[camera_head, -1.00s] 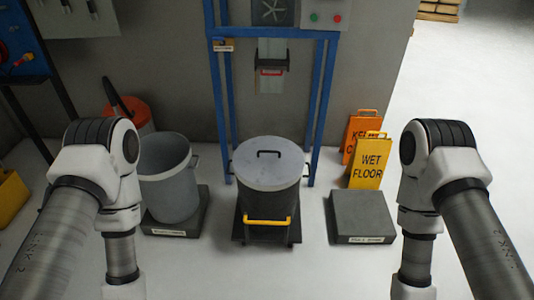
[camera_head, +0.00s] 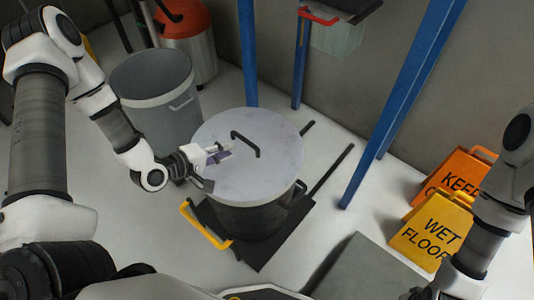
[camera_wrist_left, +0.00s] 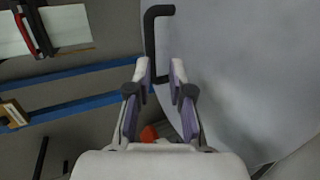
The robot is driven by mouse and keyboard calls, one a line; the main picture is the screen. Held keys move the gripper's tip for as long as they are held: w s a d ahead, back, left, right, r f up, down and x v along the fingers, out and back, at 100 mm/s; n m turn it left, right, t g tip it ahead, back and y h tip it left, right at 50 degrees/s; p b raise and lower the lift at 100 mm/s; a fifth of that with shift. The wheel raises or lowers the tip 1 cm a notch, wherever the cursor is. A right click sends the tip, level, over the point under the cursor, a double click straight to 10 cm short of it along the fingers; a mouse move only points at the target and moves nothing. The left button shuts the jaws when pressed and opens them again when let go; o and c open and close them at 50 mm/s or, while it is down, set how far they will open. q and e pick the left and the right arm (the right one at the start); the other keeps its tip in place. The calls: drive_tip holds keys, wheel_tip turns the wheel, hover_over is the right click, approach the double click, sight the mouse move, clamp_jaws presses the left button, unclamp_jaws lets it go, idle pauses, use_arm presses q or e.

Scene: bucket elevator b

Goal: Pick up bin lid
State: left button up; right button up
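The bin lid (camera_head: 225,175) is a round, light grey disc with a black bar handle (camera_head: 246,142). It sits on a dark bin (camera_head: 255,219) in the middle of the head view. My left gripper (camera_head: 222,152) is over the left part of the lid, to the left of the handle. In the left wrist view the lid (camera_wrist_left: 250,60) fills the right side and the handle (camera_wrist_left: 152,40) lies just beyond my two parted fingertips (camera_wrist_left: 160,72). Nothing is between the fingers. My right arm is at the right edge of the head view; its gripper is not visible.
An open grey bin (camera_head: 155,95) stands left of the lidded bin. Blue posts (camera_head: 405,100) rise behind it. A yellow wet floor sign (camera_head: 435,230) and an orange sign (camera_head: 455,175) stand at the right. A grey platform (camera_head: 365,272) lies in front.

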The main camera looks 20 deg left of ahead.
sight(243, 141)
use_arm(q)
drive_tip(key=shift+w+t, duration=0.3)
drive_tip(key=shift+w, duration=0.25)
drive_tip(key=shift+w+d+r, duration=0.1)
drive_tip(key=shift+w+d, duration=0.05)
drive_tip(key=shift+w, duration=0.15)
drive_tip(key=b+x, duration=0.2)
drive_tip(key=x, duration=0.4)
drive_tip(key=shift+w+d, duration=0.1)
clamp_jaws()
use_arm(e)
drive_tip(key=shift+s+f, duration=0.2)
drive_tip(key=shift+f, duration=1.25)
